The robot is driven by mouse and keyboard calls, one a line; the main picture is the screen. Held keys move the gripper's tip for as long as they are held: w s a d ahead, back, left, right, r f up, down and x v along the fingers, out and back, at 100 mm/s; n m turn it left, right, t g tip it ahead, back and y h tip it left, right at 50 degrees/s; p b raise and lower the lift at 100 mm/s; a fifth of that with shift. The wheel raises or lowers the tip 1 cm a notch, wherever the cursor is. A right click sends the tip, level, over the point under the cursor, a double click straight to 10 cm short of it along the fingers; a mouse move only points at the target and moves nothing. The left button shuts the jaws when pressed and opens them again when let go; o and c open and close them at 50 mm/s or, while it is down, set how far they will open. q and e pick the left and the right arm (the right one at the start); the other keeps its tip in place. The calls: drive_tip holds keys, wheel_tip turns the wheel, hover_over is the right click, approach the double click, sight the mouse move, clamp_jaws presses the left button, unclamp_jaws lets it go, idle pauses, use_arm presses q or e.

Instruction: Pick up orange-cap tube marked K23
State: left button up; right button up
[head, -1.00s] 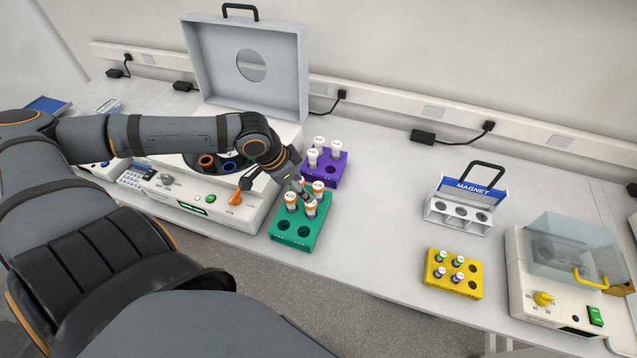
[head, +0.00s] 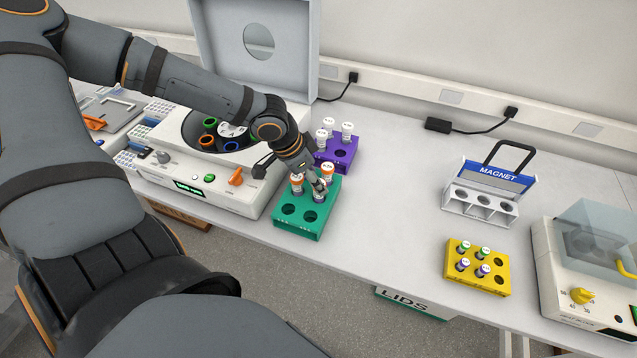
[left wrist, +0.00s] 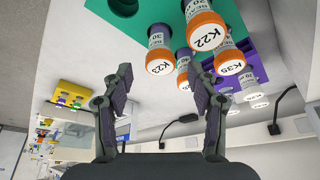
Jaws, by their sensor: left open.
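Several orange-cap tubes stand in the green rack (head: 298,229); one shows at its left (head: 296,184), one at the back right (head: 327,169). My left gripper (head: 320,186) is over the rack's right side, among the caps, partly hiding them. In the left wrist view my left gripper (left wrist: 160,108) is open and empty. A cap reading K22 (left wrist: 207,32) and one reading K35 (left wrist: 229,63) show by the right finger. Another cap (left wrist: 160,63) lies above the gap between the fingers; its mark looks like K22 or K23. A further cap is mostly hidden. My right gripper is not in view.
A purple rack (head: 340,157) with white-cap tubes stands just behind the green rack. An open-lidded centrifuge (head: 222,184) is to the left. A yellow rack (head: 478,285) and a magnet stand (head: 480,205) are to the right, with clear bench between.

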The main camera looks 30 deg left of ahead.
sight(319, 197)
use_arm(q)
drive_tip(key=b+x, duration=0.1)
drive_tip(key=x, duration=0.3)
drive_tip(key=shift+r, duration=0.1)
drive_tip(key=shift+c, duration=1.3)
drive_tip(key=c, duration=0.6)
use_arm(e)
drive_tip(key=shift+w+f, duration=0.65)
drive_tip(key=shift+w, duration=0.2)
